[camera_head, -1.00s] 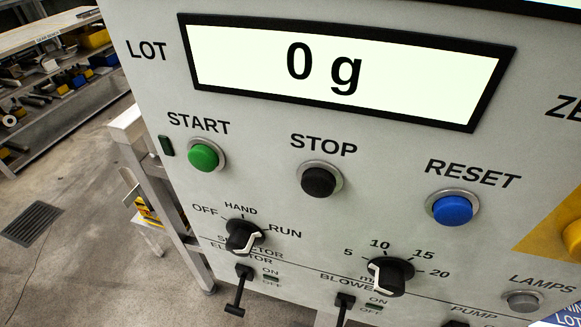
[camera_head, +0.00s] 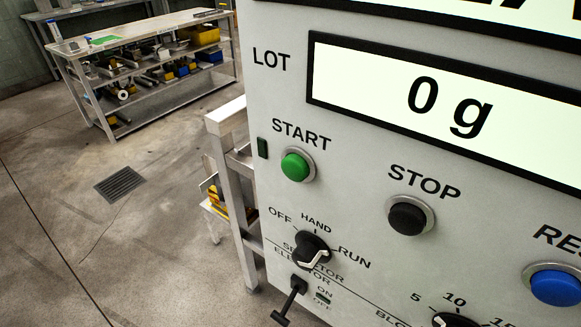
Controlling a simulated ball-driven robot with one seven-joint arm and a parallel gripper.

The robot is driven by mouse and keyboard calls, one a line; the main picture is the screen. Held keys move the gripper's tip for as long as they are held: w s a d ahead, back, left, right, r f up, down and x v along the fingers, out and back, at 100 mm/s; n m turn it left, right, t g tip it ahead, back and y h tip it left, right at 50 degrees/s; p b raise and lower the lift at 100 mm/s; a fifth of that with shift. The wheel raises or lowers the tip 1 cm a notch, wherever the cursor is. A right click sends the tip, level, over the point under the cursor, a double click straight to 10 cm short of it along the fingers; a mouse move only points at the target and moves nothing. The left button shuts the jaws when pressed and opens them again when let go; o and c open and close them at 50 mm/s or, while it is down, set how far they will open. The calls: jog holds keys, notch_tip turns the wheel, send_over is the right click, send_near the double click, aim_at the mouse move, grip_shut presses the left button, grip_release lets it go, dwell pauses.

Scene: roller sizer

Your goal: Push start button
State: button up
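The green START button (camera_head: 296,166) sits in a silver ring on the light grey control panel (camera_head: 350,165), under its START label. The lot display (camera_head: 440,110) above reads 0 g. My gripper is not in view.
The selector knob (camera_head: 311,250) and a black toggle lever (camera_head: 289,300) are below START. The blue RESET button (camera_head: 555,286) is at the right edge. A metal frame (camera_head: 236,180) stands left of the panel. A shelved workbench (camera_head: 140,60) stands behind. Open floor lies to the left.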

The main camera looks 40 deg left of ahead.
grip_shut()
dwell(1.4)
